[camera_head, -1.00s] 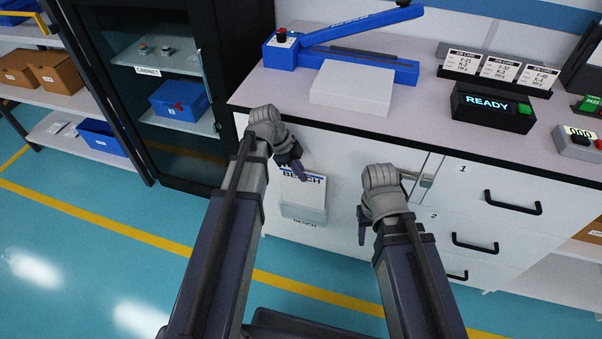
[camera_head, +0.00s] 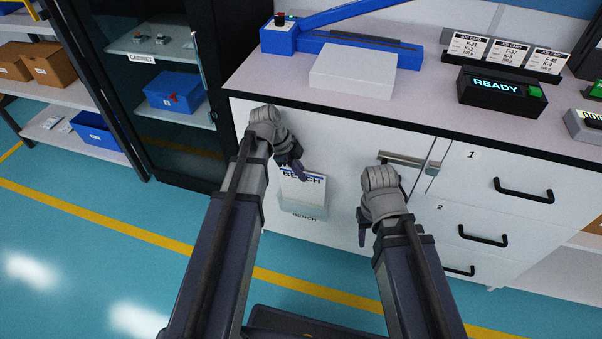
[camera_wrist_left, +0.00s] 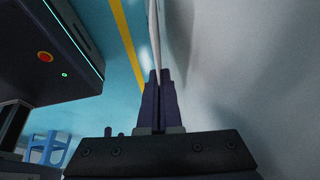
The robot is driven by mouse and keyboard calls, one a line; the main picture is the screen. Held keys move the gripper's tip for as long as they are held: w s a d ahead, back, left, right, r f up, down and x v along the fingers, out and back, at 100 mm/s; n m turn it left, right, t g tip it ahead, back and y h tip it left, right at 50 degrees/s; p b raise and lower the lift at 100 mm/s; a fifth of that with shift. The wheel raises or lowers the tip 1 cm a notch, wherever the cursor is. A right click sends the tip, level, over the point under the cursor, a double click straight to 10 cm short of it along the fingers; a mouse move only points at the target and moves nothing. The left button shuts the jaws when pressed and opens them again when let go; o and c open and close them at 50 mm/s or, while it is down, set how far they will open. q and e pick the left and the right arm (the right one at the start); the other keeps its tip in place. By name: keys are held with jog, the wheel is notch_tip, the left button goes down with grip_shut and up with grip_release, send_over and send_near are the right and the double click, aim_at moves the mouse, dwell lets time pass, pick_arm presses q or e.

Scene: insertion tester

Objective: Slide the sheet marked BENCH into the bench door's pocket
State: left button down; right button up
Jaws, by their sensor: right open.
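The white sheet marked BENCH (camera_head: 303,182) hangs upright in front of the bench door (camera_head: 335,160). My left gripper (camera_head: 302,174) is shut on its top edge. In the left wrist view the sheet (camera_wrist_left: 154,38) shows edge-on as a thin pale strip from the closed fingers (camera_wrist_left: 158,76). The door's pocket (camera_head: 303,208), with a BENCH label below it, overlaps the sheet's lower part in the head view. I cannot tell whether the lower edge is inside the pocket or in front of it. My right gripper (camera_head: 362,236) is open and empty, right of the pocket.
The door handle (camera_head: 402,160) sits above my right gripper, beside drawers (camera_head: 495,190). The bench top (camera_head: 250,84) holds a white block (camera_head: 352,72), a blue press (camera_head: 410,57) and a READY box (camera_head: 497,88). A dark cabinet (camera_head: 150,60) stands left. The floor before the bench is clear.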

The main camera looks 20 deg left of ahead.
aim_at(302, 186)
pick_arm(q)
jog(key=shift+w+f+b, duration=0.25)
jog(key=shift+f+b, duration=1.4)
jog(key=shift+f, duration=0.1)
jog(key=shift+w+f+b, duration=0.2)
jog(key=shift+f+b, duration=1.45)
jog(key=shift+f, duration=0.1)
jog(key=c, duration=0.5)
grip_release()
jog(key=shift+c, duration=0.2)
jog(key=shift+r, duration=0.15)
notch_tip(302, 186, up, 7)
jog(key=p, duration=0.7)
jog(key=shift+w, duration=0.15)
